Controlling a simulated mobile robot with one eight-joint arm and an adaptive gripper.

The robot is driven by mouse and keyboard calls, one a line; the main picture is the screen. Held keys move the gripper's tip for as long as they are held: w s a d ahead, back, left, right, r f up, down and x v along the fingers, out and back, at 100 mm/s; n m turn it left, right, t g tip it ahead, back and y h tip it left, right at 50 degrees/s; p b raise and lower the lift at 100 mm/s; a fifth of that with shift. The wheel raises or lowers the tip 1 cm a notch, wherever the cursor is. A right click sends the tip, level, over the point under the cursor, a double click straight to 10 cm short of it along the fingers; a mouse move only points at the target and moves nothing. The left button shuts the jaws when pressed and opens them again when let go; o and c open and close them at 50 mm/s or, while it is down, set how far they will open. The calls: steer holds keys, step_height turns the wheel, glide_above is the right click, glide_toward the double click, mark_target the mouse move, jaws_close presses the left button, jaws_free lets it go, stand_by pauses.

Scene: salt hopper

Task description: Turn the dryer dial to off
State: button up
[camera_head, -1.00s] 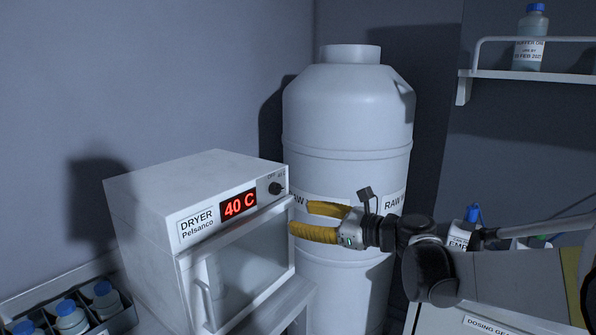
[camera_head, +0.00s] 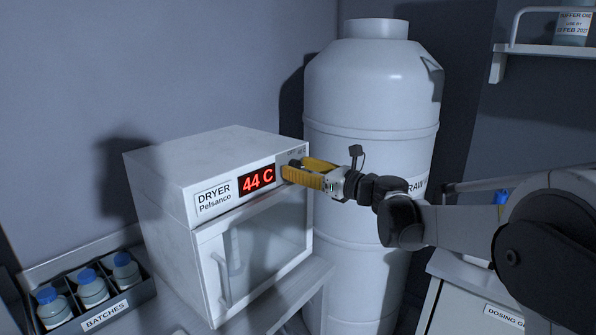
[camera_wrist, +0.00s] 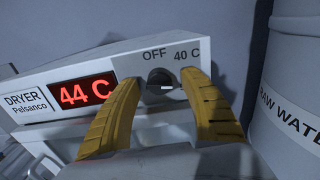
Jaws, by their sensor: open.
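The white dryer (camera_head: 190,165) stands on a bench, its red display (camera_head: 257,180) reading 44 C. In the wrist view the display (camera_wrist: 87,93) reads the same. The black dial (camera_wrist: 161,80) sits on a grey panel under the printed marks OFF and 40 C. A pale mark on it lies roughly level, toward the right. My gripper (camera_wrist: 166,84) is open, with one yellow finger on each side of the dial; I cannot tell whether they touch it. In the head view my gripper (camera_head: 290,172) is at the dryer's upper right front and mostly hides the dial.
A large white raw water tank (camera_head: 370,100) stands close behind and right of the dryer. A batches tray (camera_head: 103,318) with blue-capped bottles is at the lower left. The dryer door (camera_head: 265,240) with its handle is below the dial. A labelled cabinet (camera_head: 470,300) is at right.

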jaws_close()
steer(key=shift+n, duration=0.4)
steer(key=n+p, duration=0.2)
steer(key=n, duration=0.2)
steer(key=shift+r, duration=0.1)
steer(key=n+p, duration=0.1)
steer(key=n, duration=0.4)
steer(key=n+p, duration=0.1)
steer(key=n, duration=0.4)
steer(key=shift+n+p, duration=0.3)
steer(key=shift+n, duration=0.1)
steer(key=n, duration=0.4)
steer(key=shift+n+p, duration=0.3)
